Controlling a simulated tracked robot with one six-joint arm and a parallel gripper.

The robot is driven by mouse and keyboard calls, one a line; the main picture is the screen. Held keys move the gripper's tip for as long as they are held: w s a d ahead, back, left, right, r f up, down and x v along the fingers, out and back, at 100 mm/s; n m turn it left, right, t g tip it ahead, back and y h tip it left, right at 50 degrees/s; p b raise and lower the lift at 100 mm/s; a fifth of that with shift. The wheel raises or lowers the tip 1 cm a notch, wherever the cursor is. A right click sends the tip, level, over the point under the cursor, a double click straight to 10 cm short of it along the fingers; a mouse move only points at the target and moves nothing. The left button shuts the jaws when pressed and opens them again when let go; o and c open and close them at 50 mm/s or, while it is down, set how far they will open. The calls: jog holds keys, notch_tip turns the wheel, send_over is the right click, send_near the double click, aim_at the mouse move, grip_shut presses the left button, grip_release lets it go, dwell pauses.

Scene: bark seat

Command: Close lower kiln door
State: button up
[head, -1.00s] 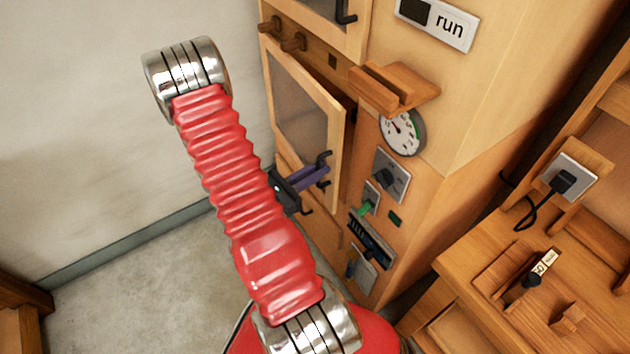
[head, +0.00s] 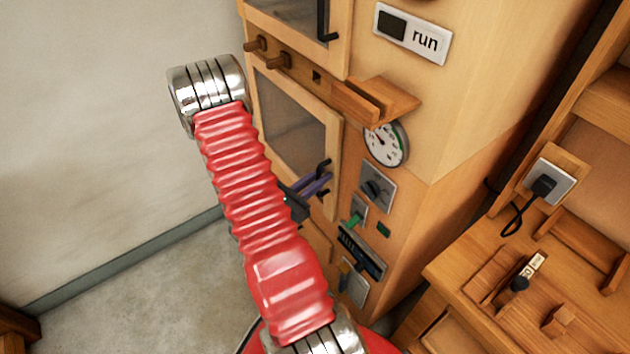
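The lower kiln door (head: 290,122) is a wooden frame around a grey window, on the front of the wooden kiln cabinet. It looks shut or almost shut; no clear dark gap shows along its right edge. Its black handle (head: 322,170) is at the lower right of the door. My gripper (head: 316,185), with purple fingers, is at the door's lower right corner, right by the handle. My red arm hides part of the gripper and the door's lower left. I cannot tell whether the fingers touch the door or whether they are open.
The upper door (head: 290,15) is above, with wooden knobs (head: 265,55) below it. A small wooden shelf (head: 375,100), a gauge (head: 385,143) and switches (head: 376,185) are to the right. A wooden bench (head: 480,270) stands at the right.

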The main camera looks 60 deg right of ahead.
jog(key=shift+s+d, duration=0.1)
jog(key=shift+a, duration=0.25)
jog(key=v, duration=1.3)
jog(key=shift+w+a, duration=0.25)
dwell(0.5)
